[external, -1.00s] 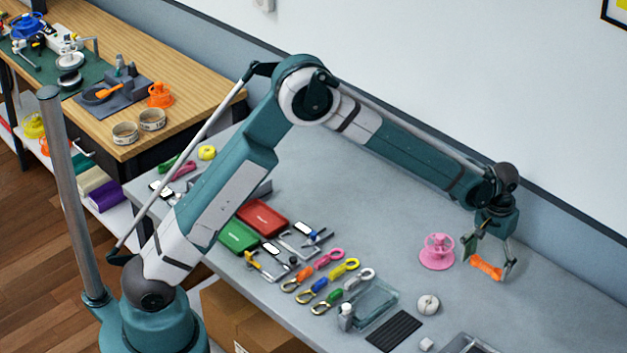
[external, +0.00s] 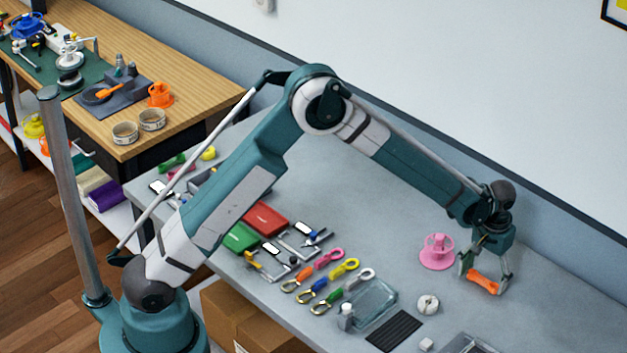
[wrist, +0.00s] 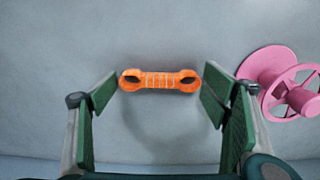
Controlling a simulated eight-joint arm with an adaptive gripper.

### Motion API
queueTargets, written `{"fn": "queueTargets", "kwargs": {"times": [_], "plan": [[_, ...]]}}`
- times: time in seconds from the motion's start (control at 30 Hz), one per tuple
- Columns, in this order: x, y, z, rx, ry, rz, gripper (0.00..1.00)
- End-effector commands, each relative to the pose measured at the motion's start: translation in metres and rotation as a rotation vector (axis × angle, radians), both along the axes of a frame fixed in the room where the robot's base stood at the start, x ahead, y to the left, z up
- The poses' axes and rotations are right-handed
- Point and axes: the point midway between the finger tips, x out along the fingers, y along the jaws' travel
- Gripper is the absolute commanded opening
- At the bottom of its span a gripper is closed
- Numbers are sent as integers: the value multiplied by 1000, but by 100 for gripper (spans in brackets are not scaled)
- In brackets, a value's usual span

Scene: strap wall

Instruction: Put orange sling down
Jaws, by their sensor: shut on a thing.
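The orange sling (external: 484,282) is a short orange band with a loop at each end and pale stitching across its middle. My gripper (external: 483,280) is shut on it lengthwise, one finger at each looped end. In the wrist view the sling (wrist: 160,81) spans the gap between the green finger pads, level across the picture. A soft shadow lies on the grey tabletop beside it. I cannot tell whether the sling touches the table or hangs just above it.
A pink spool (external: 437,252) stands close to the left of my gripper; it also shows at the right in the wrist view (wrist: 290,82). A round white piece (external: 428,304), a clear tray (external: 385,298) and a dark ribbed mat (external: 394,331) lie nearer.

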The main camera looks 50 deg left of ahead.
Motion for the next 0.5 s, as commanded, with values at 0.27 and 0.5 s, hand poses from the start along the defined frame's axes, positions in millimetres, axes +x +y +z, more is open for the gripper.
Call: {"fn": "queueTargets", "kwargs": {"times": [0.27, 0.5], "plan": [[0, 0, -3, 0, 0, 0, 63], [0, 0, -6, 0, 0, 0, 75]]}}
